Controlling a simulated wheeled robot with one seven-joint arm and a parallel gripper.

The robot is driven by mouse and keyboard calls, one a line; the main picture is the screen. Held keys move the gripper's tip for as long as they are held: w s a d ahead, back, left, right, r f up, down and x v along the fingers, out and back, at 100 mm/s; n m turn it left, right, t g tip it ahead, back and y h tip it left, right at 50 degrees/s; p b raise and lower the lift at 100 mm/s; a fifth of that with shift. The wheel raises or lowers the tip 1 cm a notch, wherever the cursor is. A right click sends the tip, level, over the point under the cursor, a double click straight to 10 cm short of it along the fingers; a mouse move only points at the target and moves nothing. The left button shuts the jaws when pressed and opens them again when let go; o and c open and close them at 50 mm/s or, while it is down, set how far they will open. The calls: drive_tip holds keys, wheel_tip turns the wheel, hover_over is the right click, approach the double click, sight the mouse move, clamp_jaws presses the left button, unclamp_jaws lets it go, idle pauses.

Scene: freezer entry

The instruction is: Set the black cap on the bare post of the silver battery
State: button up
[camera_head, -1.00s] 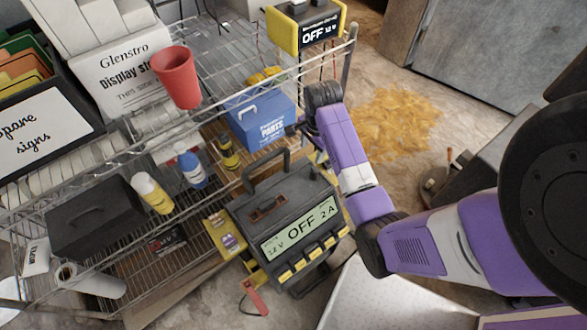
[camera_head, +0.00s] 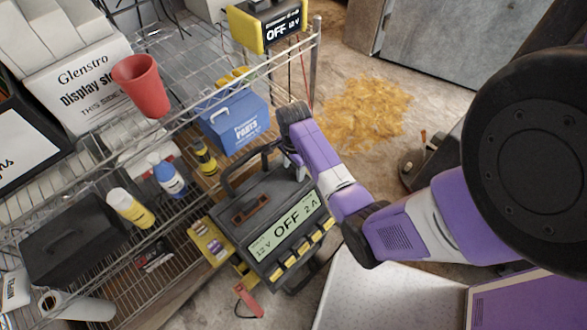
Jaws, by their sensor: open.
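I cannot pick out the silver battery, its bare post or the black cap in this view. My purple-and-white arm reaches in from the right, and its dark wrist is above the shelf's right end, beside the blue parts box (camera_head: 236,127). A dark grey charger (camera_head: 255,196) with a carry handle stands below and left of the wrist. Its display (camera_head: 284,229) reads OFF, 12 V, 2 A.
A yellow tray (camera_head: 211,241) is left of the charger. Tan spill (camera_head: 365,112) covers floor at upper right.

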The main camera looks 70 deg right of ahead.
clamp_jaws()
drive_tip(key=shift+r, duration=0.15)
wheel_tip(320, 180, up, 20)
drive_tip(key=p, duration=0.6)
drive_tip(key=shift+p, duration=0.4)
drive_tip(key=shift+r+p, duration=1.5)
drive_tip(key=shift+p, duration=0.45)
drive_tip(key=shift+r+p, duration=0.35)
drive_tip(key=shift+p, duration=0.1)
